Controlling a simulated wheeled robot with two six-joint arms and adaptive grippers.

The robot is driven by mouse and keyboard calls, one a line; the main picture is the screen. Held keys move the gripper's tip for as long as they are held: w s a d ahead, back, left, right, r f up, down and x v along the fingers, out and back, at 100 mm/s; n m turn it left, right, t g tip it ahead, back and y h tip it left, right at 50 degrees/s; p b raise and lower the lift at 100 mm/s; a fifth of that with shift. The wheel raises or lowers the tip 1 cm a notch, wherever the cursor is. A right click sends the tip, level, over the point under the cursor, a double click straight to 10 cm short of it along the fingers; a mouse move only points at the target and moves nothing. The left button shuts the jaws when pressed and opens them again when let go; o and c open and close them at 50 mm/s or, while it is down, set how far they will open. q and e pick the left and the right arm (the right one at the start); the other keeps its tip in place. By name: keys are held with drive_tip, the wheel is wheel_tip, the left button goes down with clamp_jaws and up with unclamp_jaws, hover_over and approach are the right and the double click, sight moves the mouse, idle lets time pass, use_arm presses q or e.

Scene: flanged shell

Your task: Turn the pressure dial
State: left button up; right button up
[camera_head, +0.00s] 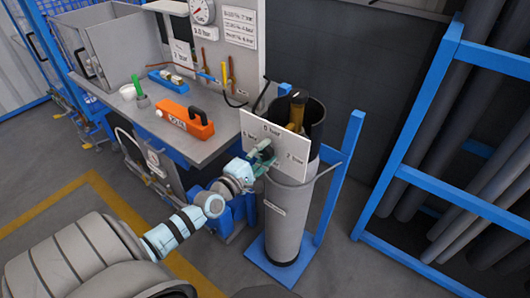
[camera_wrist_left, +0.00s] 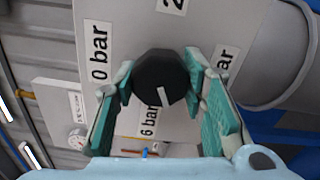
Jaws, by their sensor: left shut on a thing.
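The pressure dial (camera_wrist_left: 158,80) is a round black knob with a white pointer mark, on a light grey panel (camera_wrist_left: 120,15). In the wrist view its mark points down and slightly right, near the "6 bar" label (camera_wrist_left: 149,121). A "0 bar" label (camera_wrist_left: 98,50) is at its left; other labels are cut off or partly covered. My left gripper (camera_wrist_left: 158,85) is shut on the dial, one teal finger on each side. In the head view my left gripper (camera_head: 263,156) is at the panel (camera_head: 293,146) and hides much of the dial. My right gripper is out of view.
The panel is on a grey cylinder (camera_head: 286,215) on a blue stand. A workbench (camera_head: 200,150) with an orange tool (camera_head: 186,120) stands to the left, below a pressure gauge (camera_head: 201,12). A blue rack (camera_head: 405,150) with dark pipes is at right.

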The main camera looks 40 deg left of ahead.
use_arm(q)
drive_tip(key=m, duration=0.5)
drive_tip(key=shift+f, duration=0.1)
idle(0.4)
drive_tip(key=o, duration=1.2)
drive_tip(key=shift+p, duration=0.3)
drive_tip(key=shift+s, duration=0.1)
drive_tip(key=s, duration=1.2)
drive_tip(key=shift+d, duration=0.1)
drive_tip(key=shift+w, duration=0.1)
